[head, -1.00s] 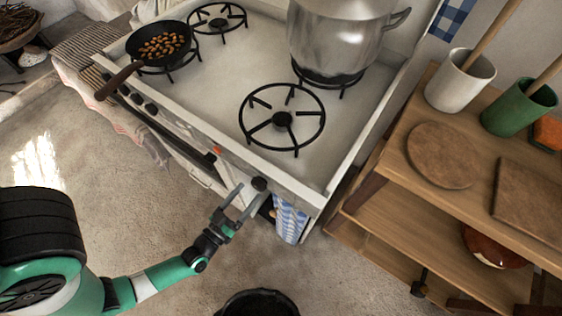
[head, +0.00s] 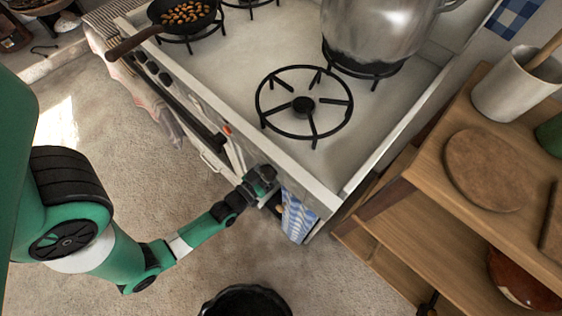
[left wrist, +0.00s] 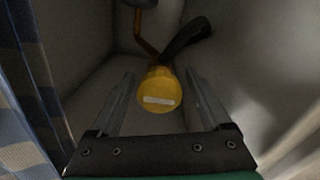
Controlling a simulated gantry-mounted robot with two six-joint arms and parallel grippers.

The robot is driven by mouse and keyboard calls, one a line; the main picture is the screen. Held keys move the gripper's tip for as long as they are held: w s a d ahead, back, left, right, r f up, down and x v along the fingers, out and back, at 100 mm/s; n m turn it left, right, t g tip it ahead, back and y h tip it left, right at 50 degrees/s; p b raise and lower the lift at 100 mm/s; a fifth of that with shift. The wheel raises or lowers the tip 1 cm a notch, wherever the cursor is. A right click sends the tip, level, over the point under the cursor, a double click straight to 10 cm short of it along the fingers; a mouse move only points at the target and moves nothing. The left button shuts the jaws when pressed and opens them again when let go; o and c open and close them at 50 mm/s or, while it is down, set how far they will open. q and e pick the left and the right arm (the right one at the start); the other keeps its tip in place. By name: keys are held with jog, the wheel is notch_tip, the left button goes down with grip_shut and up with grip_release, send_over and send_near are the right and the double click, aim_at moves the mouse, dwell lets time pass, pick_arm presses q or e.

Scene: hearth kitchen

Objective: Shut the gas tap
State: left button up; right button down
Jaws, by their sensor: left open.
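The gas tap (left wrist: 158,90) shows in the left wrist view as a round yellow knob with a pale bar lying crosswise on its face. It sits in a dim recess, on a copper-coloured pipe (left wrist: 146,42). My left gripper (left wrist: 161,82) is open, with one finger to each side of the knob; I cannot tell whether either finger touches it. In the head view my left gripper's body (head: 262,178) is at the stove's front right corner, and its fingers and the tap are hidden. My right gripper is in neither view.
The stove (head: 345,170) carries a pan of nuts (head: 190,15) and a large metal pot (head: 375,30). A blue checked cloth (head: 298,215) hangs right beside my gripper. A wooden shelf (head: 425,195) stands to the right. A black pot (head: 245,302) is on the floor.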

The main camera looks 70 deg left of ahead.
pick_arm(q)
jog(key=shift+w+a, duration=0.2)
jog(key=shift+w, duration=0.25)
grip_shut()
